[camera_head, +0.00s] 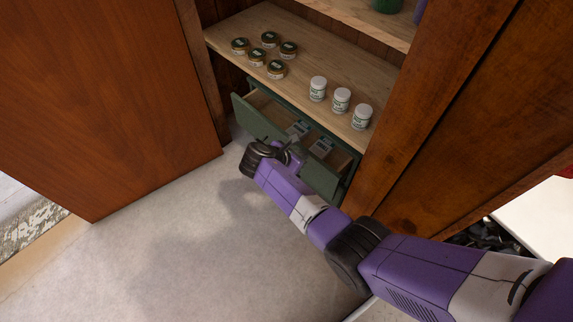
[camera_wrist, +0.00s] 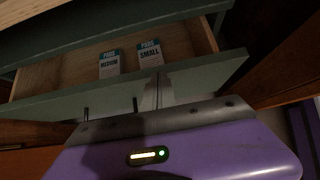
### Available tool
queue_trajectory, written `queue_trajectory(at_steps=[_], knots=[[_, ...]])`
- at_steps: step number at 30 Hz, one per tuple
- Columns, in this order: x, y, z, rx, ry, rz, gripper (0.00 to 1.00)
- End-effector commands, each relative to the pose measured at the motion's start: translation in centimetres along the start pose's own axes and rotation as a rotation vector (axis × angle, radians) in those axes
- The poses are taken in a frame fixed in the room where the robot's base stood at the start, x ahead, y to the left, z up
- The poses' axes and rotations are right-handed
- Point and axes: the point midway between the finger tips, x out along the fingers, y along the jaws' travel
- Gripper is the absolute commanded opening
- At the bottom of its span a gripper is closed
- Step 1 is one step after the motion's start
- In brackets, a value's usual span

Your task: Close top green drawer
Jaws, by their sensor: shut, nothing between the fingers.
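The top green drawer (camera_head: 259,118) stands pulled out below the wooden shelf of a cabinet, with its pale wooden inside showing. In the head view my arm hides part of the drawer front and the gripper's fingertips.
Several dark-lidded jars (camera_head: 257,57) and three white bottles (camera_head: 341,99) stand on the shelf (camera_head: 310,65) above. An open wooden door (camera_head: 100,90) is at the left, and a wooden panel (camera_head: 470,110) at the right. The pale floor (camera_head: 190,240) in front is clear.

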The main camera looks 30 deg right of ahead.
Motion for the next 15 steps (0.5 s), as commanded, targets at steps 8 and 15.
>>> queue_trajectory(at_steps=[8, 15], knots=[[4.2, -0.1, 3.8, 0.002, 0.001, -0.003, 0.0], [5.9, 0.0, 5.3, 0.0, 0.001, -0.001, 0.0]])
